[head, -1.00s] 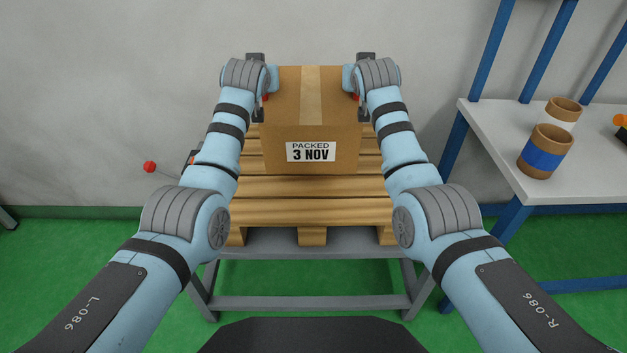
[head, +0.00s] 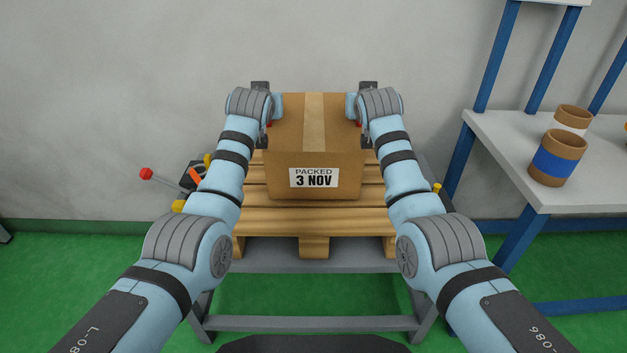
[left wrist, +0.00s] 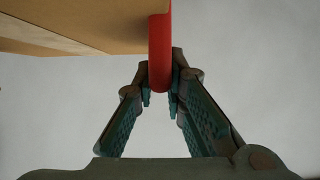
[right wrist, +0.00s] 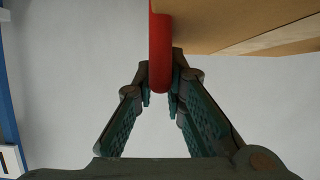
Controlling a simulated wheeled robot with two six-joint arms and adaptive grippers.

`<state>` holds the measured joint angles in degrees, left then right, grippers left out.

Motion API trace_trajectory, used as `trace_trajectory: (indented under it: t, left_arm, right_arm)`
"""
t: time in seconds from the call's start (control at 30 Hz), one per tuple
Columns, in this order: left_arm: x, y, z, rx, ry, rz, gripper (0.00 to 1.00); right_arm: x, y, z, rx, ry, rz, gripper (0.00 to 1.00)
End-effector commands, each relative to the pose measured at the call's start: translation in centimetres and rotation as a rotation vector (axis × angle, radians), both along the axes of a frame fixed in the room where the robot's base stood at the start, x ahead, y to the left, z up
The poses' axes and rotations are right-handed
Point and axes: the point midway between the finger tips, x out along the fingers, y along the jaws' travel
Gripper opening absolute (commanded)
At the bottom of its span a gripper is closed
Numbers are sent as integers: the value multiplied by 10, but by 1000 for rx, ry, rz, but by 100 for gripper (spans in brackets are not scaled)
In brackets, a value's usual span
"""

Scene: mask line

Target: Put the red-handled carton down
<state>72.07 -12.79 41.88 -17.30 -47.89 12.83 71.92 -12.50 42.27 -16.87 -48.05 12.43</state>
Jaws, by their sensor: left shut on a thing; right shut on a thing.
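The carton (head: 315,140) is brown with a tape strip on top and a "PACKED 3 NOV" label on its front. It is level, over the slatted wooden pallet (head: 310,222); I cannot tell whether its underside touches the slats. My left gripper (left wrist: 160,92) is shut on the carton's red left handle (left wrist: 160,45). My right gripper (right wrist: 160,92) is shut on the red right handle (right wrist: 160,45). In the head view my wrists mostly hide both handles.
The pallet rests on a grey metal stand (head: 310,323). A red-knobbed lever (head: 146,174) sticks out left of it. At the right, a shelf (head: 500,140) with blue posts holds a blue-banded brown roll (head: 558,160) and another roll (head: 573,117).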

Motion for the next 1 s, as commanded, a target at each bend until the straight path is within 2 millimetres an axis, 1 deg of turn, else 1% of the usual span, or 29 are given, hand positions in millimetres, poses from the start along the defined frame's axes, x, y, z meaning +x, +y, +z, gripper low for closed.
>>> trace_trajectory:
  t: [0.03, 0.07, 0.1, 0.2, 0.53, 0.67, 0.77, 1.0]
  left_arm:
    - [0, -3, -7, -5, -6, -6, 0]
    - [0, -3, -10, -5, -6, -6, 0]
    - [0, -3, -9, -5, -1, -6, 16]
    - [0, -3, -7, -4, -1, -4, 32]
    - [-1, -1, -7, -1, -1, -1, 32]
    - [-9, -2, -3, -2, -3, -1, 32]
    - [-24, -1, 3, -4, -4, -1, 32]
    - [-80, -2, 26, -3, -2, -3, 32]
  right_arm:
    - [0, 3, -8, 5, -3, 6, 0]
    - [0, 3, -11, 5, -3, 6, 0]
    - [-1, 3, -10, 4, 1, 5, 16]
    - [0, 3, -8, 3, 0, 4, 32]
    - [0, 1, -7, 0, 0, 1, 32]
    - [0, 0, -8, 0, 0, 1, 32]
    - [0, 0, -8, 0, 0, 0, 32]
    - [0, 0, -7, 0, 0, 0, 32]
